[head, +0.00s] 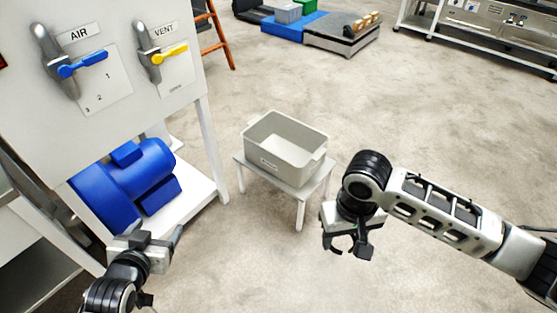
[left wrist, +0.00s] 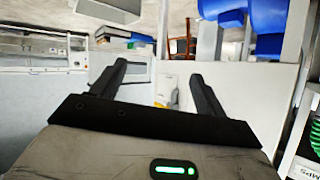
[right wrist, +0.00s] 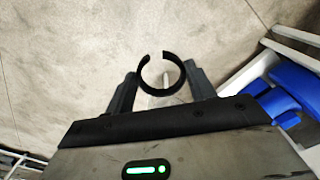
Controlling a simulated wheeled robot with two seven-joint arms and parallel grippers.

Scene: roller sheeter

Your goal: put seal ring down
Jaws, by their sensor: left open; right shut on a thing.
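The seal ring (right wrist: 161,93) is a black open ring with a gap, seen in the right wrist view between my right fingertips. My right gripper (right wrist: 163,84) is shut on it. In the head view my right gripper (head: 347,246) hangs over bare floor, to the right of and nearer than the grey bin (head: 268,163). The ring is hard to tell from the dark fingers there. My left gripper (head: 172,243) is open and empty in front of the blue motor (head: 125,185); its spread fingers show in the left wrist view (left wrist: 160,88).
The bin stands on a small white stool (head: 299,196). A white panel at left carries a blue AIR lever (head: 82,64) and a yellow VENT lever (head: 169,53). An orange ladder (head: 220,40) and a pallet with boxes (head: 342,38) stand behind.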

